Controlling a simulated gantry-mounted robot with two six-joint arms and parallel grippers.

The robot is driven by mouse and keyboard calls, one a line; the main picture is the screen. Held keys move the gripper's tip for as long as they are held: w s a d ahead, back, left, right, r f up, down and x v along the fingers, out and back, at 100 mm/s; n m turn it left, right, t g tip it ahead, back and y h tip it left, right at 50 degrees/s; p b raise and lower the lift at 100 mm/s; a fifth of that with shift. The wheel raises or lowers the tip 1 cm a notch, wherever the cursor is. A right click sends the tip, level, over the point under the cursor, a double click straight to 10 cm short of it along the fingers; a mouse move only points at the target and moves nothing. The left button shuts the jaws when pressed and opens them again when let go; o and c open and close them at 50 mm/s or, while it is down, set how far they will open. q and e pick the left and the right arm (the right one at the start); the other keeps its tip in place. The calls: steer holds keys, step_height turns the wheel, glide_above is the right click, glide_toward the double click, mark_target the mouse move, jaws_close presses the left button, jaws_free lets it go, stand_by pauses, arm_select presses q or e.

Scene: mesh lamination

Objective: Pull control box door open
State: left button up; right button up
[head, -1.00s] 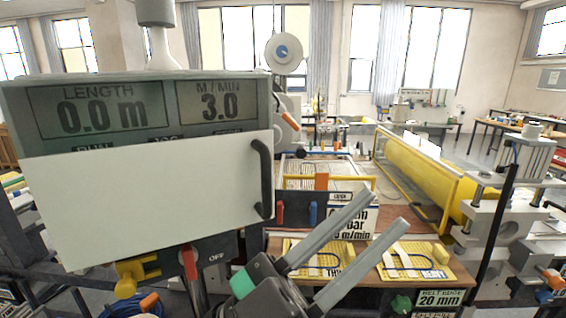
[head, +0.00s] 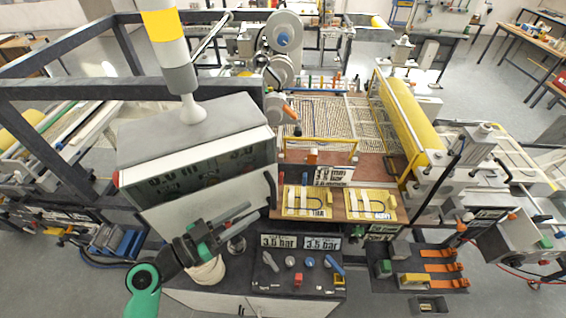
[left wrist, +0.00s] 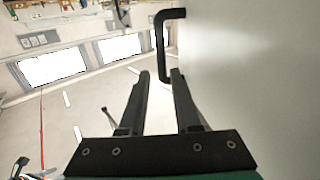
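The control box (head: 195,130) stands at left centre in the head view, its display facing forward. Its pale door (head: 180,211) covers the front below the display. A black bar handle (head: 271,190) is on the door's right edge. My left gripper (head: 253,211) is in front of the door, its fingers pointing right towards the handle. In the left wrist view the fingers (left wrist: 161,76) are open, and the handle (left wrist: 159,35) is just beyond the tips, its lower end lined up with the gap. The door (left wrist: 250,75) fills the right side. The right gripper is not in view.
A panel with knobs and pressure labels (head: 300,265) lies below the handle. Yellow fixture boards (head: 307,202) sit on the brown bench to the right. A dark frame beam (head: 60,90) runs behind the box.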

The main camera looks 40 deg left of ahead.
arm_select(q)
steer(key=w+d+b, duration=0.1)
steer(key=w+b, duration=0.5)
steer(key=w, duration=0.5)
steer(key=shift+w+d, duration=0.25)
jaws_close()
stand_by(1.1)
